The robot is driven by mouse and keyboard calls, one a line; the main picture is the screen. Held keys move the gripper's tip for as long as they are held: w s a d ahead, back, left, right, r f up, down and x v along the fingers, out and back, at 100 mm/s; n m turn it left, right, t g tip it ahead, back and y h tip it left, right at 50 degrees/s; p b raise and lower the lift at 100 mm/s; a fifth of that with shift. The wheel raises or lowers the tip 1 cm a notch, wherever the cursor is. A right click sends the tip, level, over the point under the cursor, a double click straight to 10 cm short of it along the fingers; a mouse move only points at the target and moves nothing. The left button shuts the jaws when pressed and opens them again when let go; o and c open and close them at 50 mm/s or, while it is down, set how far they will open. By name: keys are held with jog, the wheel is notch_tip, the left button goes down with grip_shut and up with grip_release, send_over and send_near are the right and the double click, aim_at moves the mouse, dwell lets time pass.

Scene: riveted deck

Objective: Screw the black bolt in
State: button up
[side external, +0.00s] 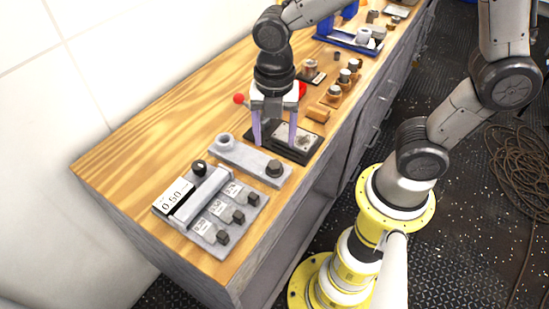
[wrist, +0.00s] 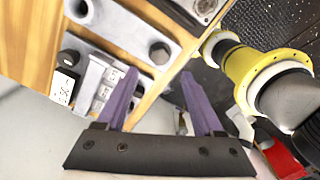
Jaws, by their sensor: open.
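The black bolt (side external: 274,168) sits at the right end of a grey plate (side external: 248,160) on the wooden bench, with its dark head showing. A raised round boss (side external: 225,141) stands at the plate's other end. In the wrist view the bolt (wrist: 160,53) lies just beyond and between the fingertips. How deep it sits cannot be told. My gripper (side external: 275,146) points down with purple fingers spread, empty, beside the plate near the bolt. The fingers also show in the wrist view (wrist: 159,74). I cannot tell whether they touch anything.
A panel with a display, dial and dark knobs (side external: 209,204) is at the bench's near end. A black-based fixture (side external: 295,143) stands close behind my gripper, with a red ball (side external: 239,98) nearby. Several round parts (side external: 345,75) stand farther back. Bare wood lies left.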

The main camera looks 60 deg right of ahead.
aim_at(274, 164)
notch_tip(274, 164, down, 8)
jog(key=shift+r, duration=0.1)
dwell(0.4)
grip_shut()
